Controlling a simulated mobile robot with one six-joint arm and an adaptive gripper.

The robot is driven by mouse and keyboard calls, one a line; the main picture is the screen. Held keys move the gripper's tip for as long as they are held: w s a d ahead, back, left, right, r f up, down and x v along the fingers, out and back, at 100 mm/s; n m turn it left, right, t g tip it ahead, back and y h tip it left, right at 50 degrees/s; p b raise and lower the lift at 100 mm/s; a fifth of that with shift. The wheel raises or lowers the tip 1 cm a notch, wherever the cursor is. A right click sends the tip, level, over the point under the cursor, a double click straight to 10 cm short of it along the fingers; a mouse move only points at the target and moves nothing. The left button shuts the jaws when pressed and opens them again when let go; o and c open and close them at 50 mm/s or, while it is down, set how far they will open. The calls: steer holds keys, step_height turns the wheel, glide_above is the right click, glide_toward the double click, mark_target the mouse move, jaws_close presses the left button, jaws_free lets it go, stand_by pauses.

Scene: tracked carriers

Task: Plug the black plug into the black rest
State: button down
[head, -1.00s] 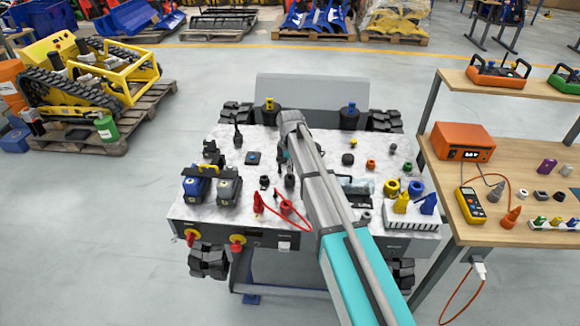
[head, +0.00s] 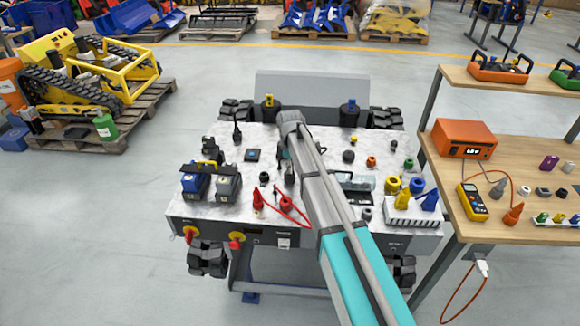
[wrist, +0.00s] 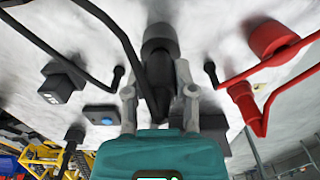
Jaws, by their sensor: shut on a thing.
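My gripper (wrist: 160,100) is shut on the black plug (wrist: 158,78), a dark tapered body with a black cable, in the middle of the wrist view. The black rest (wrist: 160,38), a wider dark cylinder on the pale top, is directly beyond the plug and in line with it. The plug's far end meets or overlaps the rest; I cannot tell how deep it sits. In the head view my gripper (head: 286,158) is low over the middle of the table, partly hidden by my arm.
A red plug (wrist: 243,98) and a red rest (wrist: 274,38) with a red cable are close on the right in the wrist view. A black block (wrist: 62,82) and a blue-buttoned box (wrist: 101,114) are on the left. Two battery-like units (head: 228,185) stand on the table's left.

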steer(key=shift+f+b, duration=0.6)
steer(key=shift+f, duration=0.05)
steer(key=shift+c, duration=1.8)
jaws_free()
steer(key=shift+r, duration=0.15)
step_height(320, 180, up, 10)
steer(key=p, duration=1)
steer(key=shift+r, duration=0.1)
steer(key=s+d+m, duration=1.7)
steer(key=s+d, duration=0.5)
steer(key=s, duration=0.3)
steer(key=shift+s+d+m, duration=0.3)
steer(key=shift+s, duration=0.1)
